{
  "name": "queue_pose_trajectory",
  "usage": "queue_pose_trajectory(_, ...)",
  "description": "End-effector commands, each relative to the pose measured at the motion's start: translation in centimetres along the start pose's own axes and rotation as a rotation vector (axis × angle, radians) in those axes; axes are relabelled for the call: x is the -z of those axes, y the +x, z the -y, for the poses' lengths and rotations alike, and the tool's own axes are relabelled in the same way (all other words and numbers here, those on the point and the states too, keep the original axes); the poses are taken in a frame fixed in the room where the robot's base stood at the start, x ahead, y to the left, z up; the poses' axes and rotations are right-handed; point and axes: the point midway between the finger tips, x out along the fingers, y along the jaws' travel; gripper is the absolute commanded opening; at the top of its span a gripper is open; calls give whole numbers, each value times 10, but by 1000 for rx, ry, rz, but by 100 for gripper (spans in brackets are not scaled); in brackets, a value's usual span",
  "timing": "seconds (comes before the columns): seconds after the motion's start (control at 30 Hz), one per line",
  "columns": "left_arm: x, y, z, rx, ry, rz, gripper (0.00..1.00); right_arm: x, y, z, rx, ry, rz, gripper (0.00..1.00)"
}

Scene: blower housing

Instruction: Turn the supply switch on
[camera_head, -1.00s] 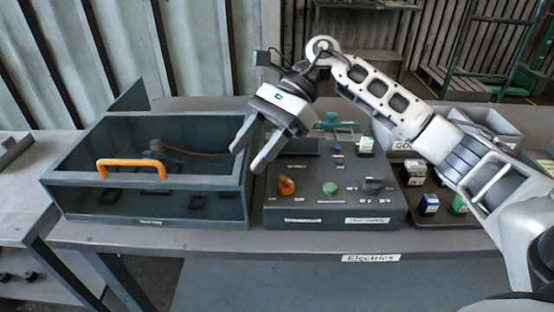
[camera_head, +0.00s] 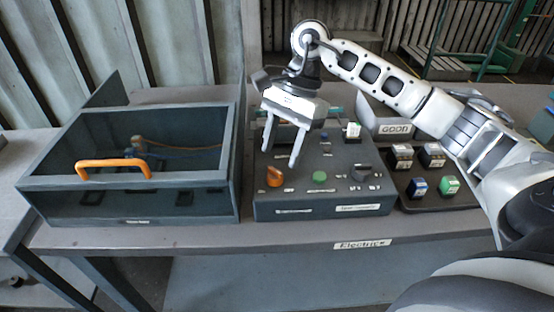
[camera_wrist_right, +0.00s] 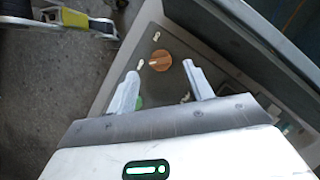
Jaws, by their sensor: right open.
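The control box (camera_head: 320,205) stands on the bench with an orange rotary switch (camera_head: 274,177) at its front left; which knob is the supply switch I cannot read. The orange switch also shows in the right wrist view (camera_wrist_right: 160,60), just beyond and between my fingertips. A green button (camera_head: 320,177) and a black rotary knob (camera_head: 361,172) sit to its right. My right gripper (camera_head: 280,158) is open and empty, above the box, its fingers pointing down near the orange switch. It also shows in the wrist view (camera_wrist_right: 160,85). My left gripper is not in view.
A dark open-topped case with an orange handle (camera_head: 113,167) stands left of the control box. A black tray (camera_head: 450,205) with several small coloured blocks lies to the right, below a grey bin labelled GOOD (camera_head: 395,128). The bench's front strip is clear.

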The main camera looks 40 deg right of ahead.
Motion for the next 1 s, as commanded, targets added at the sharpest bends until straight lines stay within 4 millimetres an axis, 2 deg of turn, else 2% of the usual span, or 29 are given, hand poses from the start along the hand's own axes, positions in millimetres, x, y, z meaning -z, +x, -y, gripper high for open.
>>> queue_pose_trajectory(0.1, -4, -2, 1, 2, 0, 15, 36, -1, 20, -1, -4, -2, 1, 51)
queue_pose_trajectory(0.23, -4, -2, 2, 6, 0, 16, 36, -1, 33, 0, -1, -2, 2, 51)
queue_pose_trajectory(0.4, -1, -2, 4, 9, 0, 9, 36, -1, 40, 0, -1, -2, 1, 51)
queue_pose_trajectory(0.63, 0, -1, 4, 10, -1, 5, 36, -1, 41, 0, 0, -2, 1, 51)
queue_pose_trajectory(0.8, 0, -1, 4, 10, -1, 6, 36, -1, 40, 0, 0, -2, 1, 6)
queue_pose_trajectory(1.0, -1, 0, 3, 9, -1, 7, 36, 0, 40, 0, 2, 3, 1, 7)
